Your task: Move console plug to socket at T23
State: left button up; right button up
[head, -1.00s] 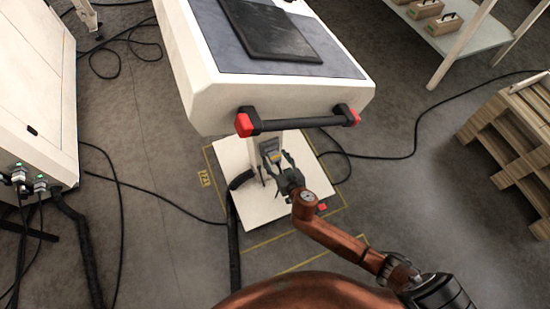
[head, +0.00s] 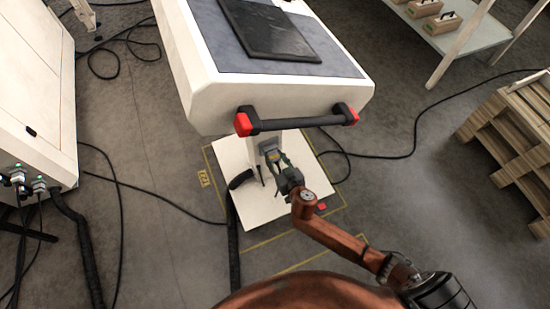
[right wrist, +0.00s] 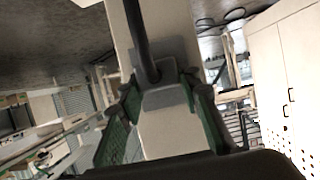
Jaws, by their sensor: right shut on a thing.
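The console (head: 275,95) is a white unit with a dark pad on top and a black handle (head: 300,123) with red ends. It stands on a white base plate (head: 268,212) by a column. My right gripper (head: 274,160) reaches low under the handle, beside a grey fitting (head: 268,146) at the column. In the right wrist view my gripper (right wrist: 165,115) is shut on the grey console plug (right wrist: 166,97), which has a black cable (right wrist: 143,45). Whether the plug is seated or free is hard to tell. My left gripper is out of view.
A white cabinet (head: 38,100) at left carries plugs with green lights (head: 40,186). A thick black hose (head: 234,240) and thin cables lie on the floor. Yellow floor lines with a small label (head: 204,178) surround the base. A wooden pallet (head: 515,140) and a shelf (head: 445,35) stand right.

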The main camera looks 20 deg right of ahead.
grip_shut()
jog(key=shift+s, duration=0.15)
jog(key=shift+s+d+p, duration=0.1)
jog(key=shift+s+p, duration=0.25)
jog(key=shift+s, duration=2.55)
